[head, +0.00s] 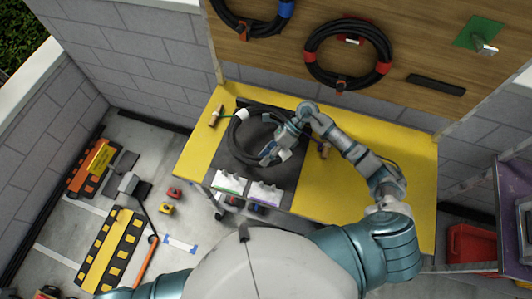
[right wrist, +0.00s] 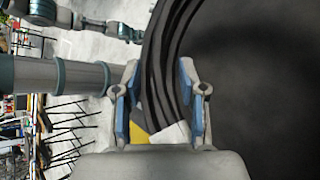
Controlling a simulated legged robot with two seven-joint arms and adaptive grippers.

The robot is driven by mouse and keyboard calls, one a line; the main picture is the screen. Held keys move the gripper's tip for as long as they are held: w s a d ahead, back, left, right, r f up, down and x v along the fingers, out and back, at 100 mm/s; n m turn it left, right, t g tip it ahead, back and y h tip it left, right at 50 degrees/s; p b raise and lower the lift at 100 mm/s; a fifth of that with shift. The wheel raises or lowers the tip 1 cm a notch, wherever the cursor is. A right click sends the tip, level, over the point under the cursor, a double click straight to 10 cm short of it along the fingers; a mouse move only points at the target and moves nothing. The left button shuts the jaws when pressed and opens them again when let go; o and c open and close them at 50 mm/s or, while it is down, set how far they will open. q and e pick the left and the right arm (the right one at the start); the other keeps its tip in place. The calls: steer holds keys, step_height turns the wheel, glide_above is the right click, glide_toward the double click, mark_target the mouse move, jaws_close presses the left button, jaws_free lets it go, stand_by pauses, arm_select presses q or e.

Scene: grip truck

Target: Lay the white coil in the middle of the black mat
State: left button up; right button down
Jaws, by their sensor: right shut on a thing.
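The white coil (head: 232,140) is a black hose ring with a white band at its upper left. It is over the black mat (head: 285,178) on the yellow table; I cannot tell whether it touches the mat. My right gripper (head: 270,152) is shut on the coil's lower right side and hides part of it. In the right wrist view the coil's strands (right wrist: 172,70) run between the blue-padded fingers of my right gripper (right wrist: 158,92). My left gripper does not show.
A red-banded coil (head: 313,62) and a blue-banded coil hang on the wooden board. Brass-coloured fittings (head: 216,118) lie beside the mat. The yellow table's right part (head: 335,195) is clear.

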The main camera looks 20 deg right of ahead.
mark_target(281, 149)
steer(key=f+b, duration=0.1)
steer(key=f, duration=0.1)
steer(key=f+b, duration=0.1)
steer(key=f, duration=0.2)
steer(key=shift+d, duration=0.2)
steer(key=shift+a+f+b, duration=0.1)
steer(key=shift+f+b, duration=0.55)
steer(key=shift+f, duration=0.15)
steer(key=c, duration=0.7)
jaws_free()
steer(key=shift+o, duration=0.6)
steer(key=shift+s+f, duration=0.1)
steer(key=shift+f, duration=0.1)
steer(key=v, duration=0.8)
steer(key=shift+a, duration=0.1)
